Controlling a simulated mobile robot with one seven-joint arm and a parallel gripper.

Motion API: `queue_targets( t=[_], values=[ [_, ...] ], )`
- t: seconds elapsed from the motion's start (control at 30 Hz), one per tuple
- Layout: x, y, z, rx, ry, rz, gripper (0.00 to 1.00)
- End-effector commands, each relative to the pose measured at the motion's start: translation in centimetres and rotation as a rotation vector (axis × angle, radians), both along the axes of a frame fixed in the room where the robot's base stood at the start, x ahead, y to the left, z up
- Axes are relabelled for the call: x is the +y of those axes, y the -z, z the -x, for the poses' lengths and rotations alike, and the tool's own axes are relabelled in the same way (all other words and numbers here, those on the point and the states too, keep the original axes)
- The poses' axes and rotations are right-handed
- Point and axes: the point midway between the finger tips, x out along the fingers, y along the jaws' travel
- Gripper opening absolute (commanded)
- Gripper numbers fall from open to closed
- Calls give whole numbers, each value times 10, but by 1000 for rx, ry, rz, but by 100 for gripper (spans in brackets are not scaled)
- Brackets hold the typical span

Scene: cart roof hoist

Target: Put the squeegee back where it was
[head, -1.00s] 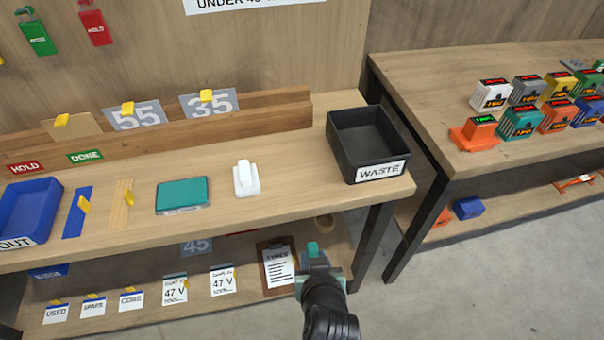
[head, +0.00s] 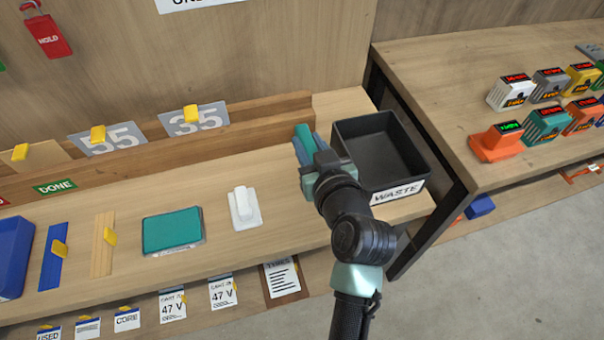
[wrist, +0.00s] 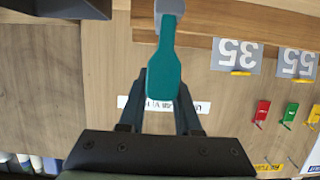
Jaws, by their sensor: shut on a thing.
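The squeegee shows in the wrist view as a teal paddle-like handle (wrist: 164,68) with a grey-blue end at the top edge of the picture. My gripper (wrist: 162,88) is shut on this handle, with one finger on each side. In the head view the teal part of the squeegee (head: 304,137) stands out beyond my gripper (head: 306,153), just left of the waste bin and above the bench's right part. My wrist hides much of it there. I cannot tell whether the squeegee touches the bench or the wooden ledge.
The black waste bin (head: 378,150) stands close to the right of my gripper. A white block (head: 243,208), a teal pad (head: 172,231) and a wooden ledge (head: 230,125) with cards are to the left. Another bench (head: 440,80) with several colored boxes stands right.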

Motion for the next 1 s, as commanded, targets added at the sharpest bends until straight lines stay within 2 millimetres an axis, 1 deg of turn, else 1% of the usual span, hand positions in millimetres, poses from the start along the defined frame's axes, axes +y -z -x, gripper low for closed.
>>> queue_targets(
  t=[0.03, 0.2, 0.3, 0.4, 0.6, 0.7, 1.0],
  values=[
    [0, 10, 1, 2, 1, -3, 0],
    [0, 43, 1, 3, 2, -4, 0],
    [0, 54, 0, 1, 1, -2, 0],
    [0, 62, 0, -1, 1, -2, 0],
    [0, 91, 1, 1, 1, -4, 0],
    [0, 96, 1, 0, 2, -2, 0],
    [0, 98, 0, -2, 0, -1, 0]
  ],
)
